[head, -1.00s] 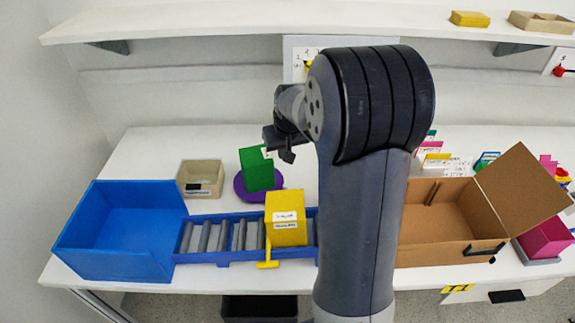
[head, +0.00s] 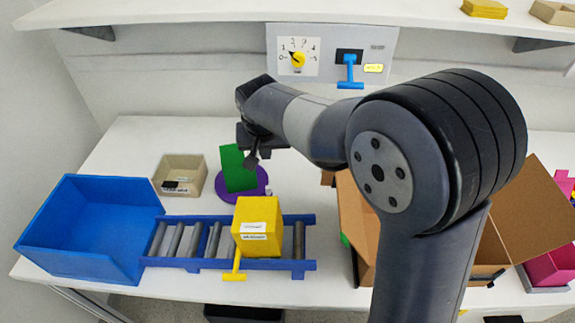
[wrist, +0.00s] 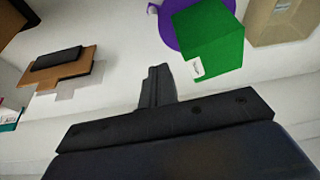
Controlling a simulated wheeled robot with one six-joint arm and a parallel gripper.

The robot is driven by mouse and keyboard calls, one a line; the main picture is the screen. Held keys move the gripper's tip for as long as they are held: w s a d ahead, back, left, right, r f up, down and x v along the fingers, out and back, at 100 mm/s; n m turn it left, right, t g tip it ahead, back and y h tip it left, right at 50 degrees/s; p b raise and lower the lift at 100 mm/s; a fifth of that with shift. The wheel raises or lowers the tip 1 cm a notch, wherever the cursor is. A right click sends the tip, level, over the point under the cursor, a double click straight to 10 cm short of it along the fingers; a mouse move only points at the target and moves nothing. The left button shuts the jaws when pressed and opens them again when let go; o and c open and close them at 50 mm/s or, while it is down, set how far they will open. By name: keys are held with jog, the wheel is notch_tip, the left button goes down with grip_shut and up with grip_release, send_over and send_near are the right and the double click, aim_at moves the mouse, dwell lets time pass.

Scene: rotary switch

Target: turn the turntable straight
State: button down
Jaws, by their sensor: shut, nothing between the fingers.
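The turntable is a purple disc (head: 226,192) on the white table, with a green block (head: 235,168) standing on it. A small pale knob (head: 268,190) shows at the disc's right edge. The green block sits turned at an angle to the roller track. My gripper (head: 251,163) is shut and empty, close to the right of the green block in the head view. In the wrist view the shut fingers (wrist: 157,86) are below and left of the green block (wrist: 207,40) and the purple disc (wrist: 167,30), with a gap between. I cannot tell if the fingers touch anything.
A blue bin (head: 90,228) stands at left, beside a blue roller track (head: 185,240) carrying a yellow box (head: 257,225). A beige tray (head: 181,175) is left of the disc. An open cardboard box (head: 357,215) is at right. A dial panel (head: 298,57) is on the wall.

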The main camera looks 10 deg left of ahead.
jog(key=p, duration=0.1)
send_over(266, 178)
jog(key=s+d, duration=0.1)
jog(key=s, duration=0.2)
notch_tip(266, 178, down, 11)
jog(key=shift+s+d+f, duration=0.1)
jog(key=shift+s+d, duration=0.1)
jog(key=shift+s, duration=0.45)
jog(key=shift+f, duration=0.1)
jog(key=shift+s+m, duration=0.2)
jog(key=shift+m, duration=0.4)
